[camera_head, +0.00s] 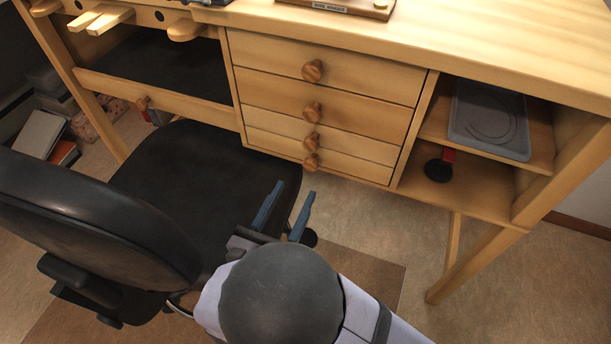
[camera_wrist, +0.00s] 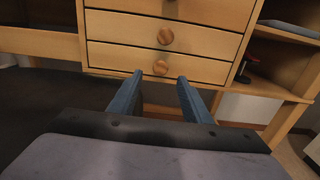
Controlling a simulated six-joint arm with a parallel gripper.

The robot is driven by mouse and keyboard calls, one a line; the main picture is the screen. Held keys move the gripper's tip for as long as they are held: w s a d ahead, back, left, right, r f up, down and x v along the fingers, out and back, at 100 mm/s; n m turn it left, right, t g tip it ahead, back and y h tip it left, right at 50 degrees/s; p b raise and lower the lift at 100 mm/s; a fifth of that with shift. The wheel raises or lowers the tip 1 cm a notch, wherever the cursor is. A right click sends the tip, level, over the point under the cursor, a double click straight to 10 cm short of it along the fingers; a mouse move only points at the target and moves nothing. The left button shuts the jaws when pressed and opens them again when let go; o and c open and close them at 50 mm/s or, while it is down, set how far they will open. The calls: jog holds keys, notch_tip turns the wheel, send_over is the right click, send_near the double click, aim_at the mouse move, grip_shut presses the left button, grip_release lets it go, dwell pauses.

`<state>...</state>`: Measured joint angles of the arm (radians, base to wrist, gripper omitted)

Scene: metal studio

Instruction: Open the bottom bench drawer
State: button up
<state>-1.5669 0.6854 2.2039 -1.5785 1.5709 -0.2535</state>
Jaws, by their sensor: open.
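The wooden bench holds a stack of several drawers with round wooden knobs. The bottom drawer (camera_head: 345,166) is flush with the ones above it, and its knob (camera_head: 311,163) is the lowest. In the wrist view the bottom drawer (camera_wrist: 205,70) and its knob (camera_wrist: 160,68) show just beyond my fingertips. My gripper (camera_head: 290,190) is open, with two blue fingers pointing toward the drawers. It is empty. In the wrist view the knob appears between and slightly beyond the tips of my gripper (camera_wrist: 160,77), apart from both fingers.
A black office chair (camera_head: 190,170) stands left of my gripper, its seat close to the drawers. Open shelves right of the drawers hold a grey tray (camera_head: 488,120) and a red and black object (camera_head: 440,167).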

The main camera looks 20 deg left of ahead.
aim_at(309, 166)
jog(key=shift+w+d+b, duration=0.1)
jog(key=shift+w+b, duration=0.5)
jog(key=shift+w, duration=3.1)
grip_shut()
